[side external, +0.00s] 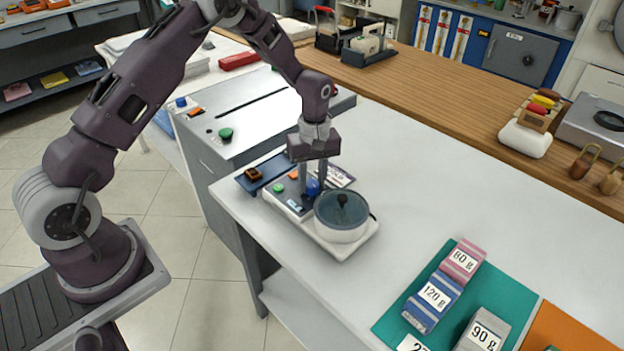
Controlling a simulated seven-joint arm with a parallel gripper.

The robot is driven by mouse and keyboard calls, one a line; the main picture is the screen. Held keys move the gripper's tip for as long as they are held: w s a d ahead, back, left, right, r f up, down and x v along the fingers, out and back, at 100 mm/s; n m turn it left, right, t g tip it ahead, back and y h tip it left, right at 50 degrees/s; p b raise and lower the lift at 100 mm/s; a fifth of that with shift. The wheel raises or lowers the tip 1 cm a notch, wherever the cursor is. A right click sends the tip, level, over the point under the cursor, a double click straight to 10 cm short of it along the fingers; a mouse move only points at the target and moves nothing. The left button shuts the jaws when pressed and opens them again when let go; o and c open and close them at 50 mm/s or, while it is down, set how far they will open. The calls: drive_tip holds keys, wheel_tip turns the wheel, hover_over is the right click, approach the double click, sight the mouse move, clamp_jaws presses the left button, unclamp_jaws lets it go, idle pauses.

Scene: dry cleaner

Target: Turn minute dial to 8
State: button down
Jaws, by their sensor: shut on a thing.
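A small machine with a pale base (352,241) stands near the left edge of the white worktop. Its grey control panel has a green button (278,188), an orange button (293,174) and a blue dial (313,187). The blue dial appears to be the minute dial. My gripper (313,192) points down over the panel, with its fingers shut on the blue dial. The fingers partly cover the dial, and its marks and setting are too small to read.
A round drum with a dark lid (341,209) sits right beside my gripper on the same machine. A dark blue tray (262,174) lies to the left. Weight-marked blocks (433,303) sit on a teal mat (396,318) at the front right. The worktop's middle is clear.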

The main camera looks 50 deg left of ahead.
sight(313, 184)
drive_tip(key=m, duration=0.9)
drive_tip(key=shift+d+m, duration=0.1)
drive_tip(key=shift+m, duration=0.3)
drive_tip(key=m, duration=0.4)
drive_tip(key=shift+d, duration=0.1)
drive_tip(key=shift+m+t, duration=0.3)
drive_tip(key=shift+m, duration=2.2)
drive_tip(key=c, duration=1)
unclamp_jaws()
drive_tip(key=shift+c, duration=0.2)
wheel_tip(313, 184, up, 7)
drive_tip(key=shift+s+d+r, duration=0.1)
